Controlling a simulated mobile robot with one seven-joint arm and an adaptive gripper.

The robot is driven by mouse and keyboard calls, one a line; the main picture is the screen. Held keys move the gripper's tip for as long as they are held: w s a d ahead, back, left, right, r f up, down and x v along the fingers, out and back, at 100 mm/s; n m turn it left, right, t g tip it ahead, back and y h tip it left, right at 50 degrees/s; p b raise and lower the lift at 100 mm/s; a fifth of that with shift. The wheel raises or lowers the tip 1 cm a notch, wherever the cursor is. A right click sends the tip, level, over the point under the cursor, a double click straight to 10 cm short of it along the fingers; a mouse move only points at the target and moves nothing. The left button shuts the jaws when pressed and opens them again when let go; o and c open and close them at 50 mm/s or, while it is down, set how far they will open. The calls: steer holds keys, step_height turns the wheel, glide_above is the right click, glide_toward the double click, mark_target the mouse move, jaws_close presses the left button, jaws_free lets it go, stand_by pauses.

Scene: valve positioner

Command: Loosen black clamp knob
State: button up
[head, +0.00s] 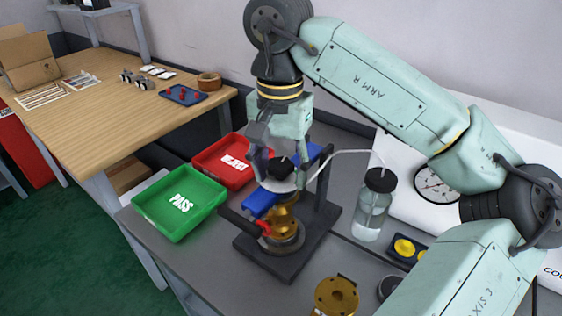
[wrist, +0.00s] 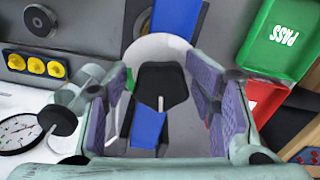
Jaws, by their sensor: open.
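The black clamp knob (wrist: 162,88) is in the middle of the wrist view, with a pale pointer line on its top. In the head view the knob (head: 282,167) sits above the blue bar (head: 262,201) of the valve fixture. My gripper (head: 280,172) points down over it and is open. In the wrist view the purple finger pads stand left and right of the knob, with a visible gap on each side. A pale round disc (wrist: 160,45) shows beneath the knob. The brass valve body (head: 284,220) with a red handle (head: 264,229) stands below on a dark base.
A green PASS tray (head: 181,203) and red REJECT tray (head: 226,160) lie to the left. A clear bottle (head: 373,205) with a tube stands close right of the fixture. A gauge (head: 436,186), yellow parts (head: 405,247) and a brass flange (head: 336,297) are further right and in front.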

steer(key=shift+r, duration=0.1)
steer(key=m+b, duration=0.1)
steer(key=m, duration=0.2)
steer(key=shift+w+m, duration=0.1)
steer(key=shift+m, duration=0.3)
steer(key=m, duration=0.3)
steer(key=shift+m+b, duration=0.3)
steer(key=shift+b, duration=0.1)
steer(key=m+b, duration=0.1)
steer(key=m, duration=0.5)
jaws_close()
